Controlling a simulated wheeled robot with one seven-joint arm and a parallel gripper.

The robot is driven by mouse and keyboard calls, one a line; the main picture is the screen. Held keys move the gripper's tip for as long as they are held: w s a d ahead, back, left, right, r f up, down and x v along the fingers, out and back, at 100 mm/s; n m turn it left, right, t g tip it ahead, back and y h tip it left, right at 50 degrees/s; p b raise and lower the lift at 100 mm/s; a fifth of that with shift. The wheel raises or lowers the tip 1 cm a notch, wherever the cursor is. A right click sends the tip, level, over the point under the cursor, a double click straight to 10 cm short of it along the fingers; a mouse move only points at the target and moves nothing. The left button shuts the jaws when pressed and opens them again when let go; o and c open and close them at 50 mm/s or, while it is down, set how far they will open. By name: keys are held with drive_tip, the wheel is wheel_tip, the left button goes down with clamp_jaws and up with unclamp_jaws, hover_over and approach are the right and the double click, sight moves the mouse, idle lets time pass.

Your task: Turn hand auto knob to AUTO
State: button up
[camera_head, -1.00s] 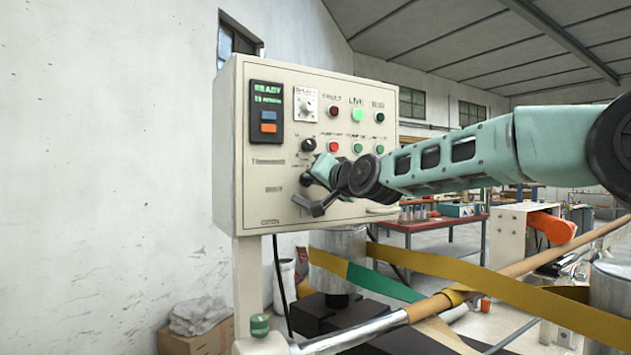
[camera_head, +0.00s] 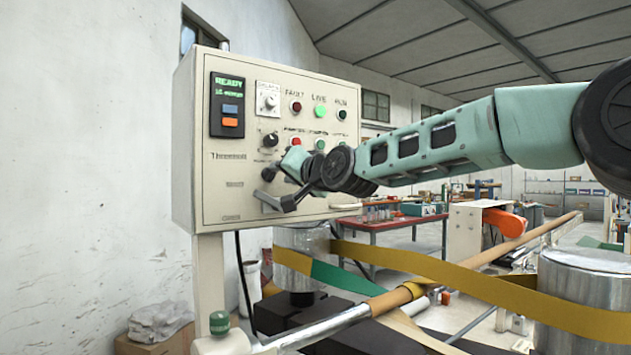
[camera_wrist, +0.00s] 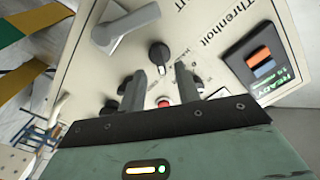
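A cream control panel (camera_head: 290,215) fills the middle of the head view. It carries an upper black knob (camera_head: 270,139) and a lower black knob partly hidden by my arm. In the wrist view a black knob (camera_wrist: 158,54) with a light pointer line stands between and just beyond my fingertips. Its small markings are too blurred to read, so I cannot tell which is the hand auto knob. My gripper (camera_wrist: 160,67) is open, its two dark fingers apart, with nothing visibly held. In the head view my gripper's fingers are mostly hidden near the panel.
A grey lever handle (camera_wrist: 126,30) sticks out close to the knob. A red button (camera_wrist: 164,101) and other black controls lie near the fingers. The display (camera_head: 227,105) reads READY. A roller with yellow tape (camera_head: 400,263) stands below right of the panel.

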drive_tip(key=b+v, duration=0.3)
drive_tip(key=v, duration=1.1)
idle(0.5)
drive_tip(key=s+f+n+g+h, duration=0.1)
drive_tip(key=s+f+g+h, duration=0.15)
drive_tip(key=s+f, duration=0.45)
drive_tip(key=s+a+f+n+g+h, duration=0.1)
drive_tip(key=s+f+n+g, duration=0.15)
drive_tip(key=f, duration=0.75)
drive_tip(key=s+f+n+g+h, duration=0.1)
drive_tip(key=s+f+g+h, duration=0.2)
drive_tip(key=f, duration=0.6)
drive_tip(key=s+d+f+n+g+h, duration=0.1)
drive_tip(key=s+d+f+g, duration=0.2)
drive_tip(key=s, duration=0.8)
drive_tip(key=s+d+f+n+g+h, duration=0.2)
drive_tip(key=s+d+f+g, duration=0.2)
drive_tip(key=s+d+f, duration=0.3)
drive_tip(key=s+f, duration=0.3)
drive_tip(key=s, duration=0.2)
drive_tip(key=shift+d, duration=0.25)
